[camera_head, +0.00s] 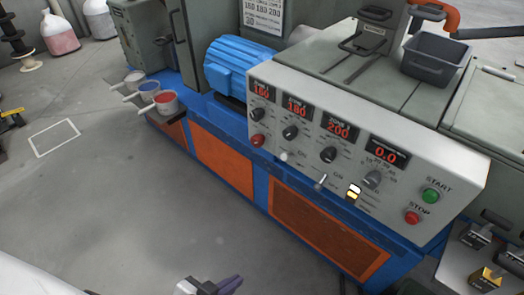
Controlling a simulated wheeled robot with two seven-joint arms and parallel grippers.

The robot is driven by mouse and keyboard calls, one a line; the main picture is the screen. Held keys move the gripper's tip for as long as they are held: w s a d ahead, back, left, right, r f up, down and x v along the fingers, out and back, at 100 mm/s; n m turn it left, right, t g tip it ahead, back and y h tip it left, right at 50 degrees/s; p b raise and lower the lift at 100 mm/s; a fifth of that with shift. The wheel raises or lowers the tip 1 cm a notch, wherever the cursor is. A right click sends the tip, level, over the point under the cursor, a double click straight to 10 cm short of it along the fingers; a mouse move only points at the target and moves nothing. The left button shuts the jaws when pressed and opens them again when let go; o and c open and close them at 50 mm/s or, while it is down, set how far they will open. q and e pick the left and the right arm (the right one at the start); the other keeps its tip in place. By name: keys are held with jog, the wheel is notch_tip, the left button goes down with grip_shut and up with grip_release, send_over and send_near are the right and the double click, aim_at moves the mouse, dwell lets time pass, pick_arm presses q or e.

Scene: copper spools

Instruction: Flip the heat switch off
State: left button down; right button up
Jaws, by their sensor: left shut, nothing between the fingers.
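The sloped white control panel (300,142) spans the front of a blue machine. A small metal toggle switch (321,181) stands out along its lower edge. Right of it is a lit yellow-white switch or lamp (353,191). The labels are too small to read, so I cannot tell which is the heat switch. Red displays read about 160, 180, 200 and 0.0. My left gripper (212,286) shows at the bottom edge, partly cut off, shut and empty, well below and left of the panel and apart from it. My right gripper is out of view.
A green START button (430,195) and red STOP button (411,217) are at the panel's right end. A grey bin (435,60) sits on top. The floor (110,190) before the machine is clear.

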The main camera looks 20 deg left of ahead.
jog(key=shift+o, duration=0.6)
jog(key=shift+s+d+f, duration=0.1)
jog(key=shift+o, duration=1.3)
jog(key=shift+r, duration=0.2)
pick_arm(q)
jog(key=w+a+r+m+t+h, duration=0.1)
jog(key=w+r+m+t+h, duration=0.1)
jog(key=w+r, duration=0.6)
jog(key=w+a+r+m+t+h, duration=0.1)
jog(key=w+r+t, duration=0.4)
jog(key=w, duration=0.9)
notch_tip(320, 180, up, 3)
jog(key=shift+r+m+h+p, duration=0.2)
jog(key=shift+m+h+p, duration=0.1)
jog(key=shift+m+h, duration=0.5)
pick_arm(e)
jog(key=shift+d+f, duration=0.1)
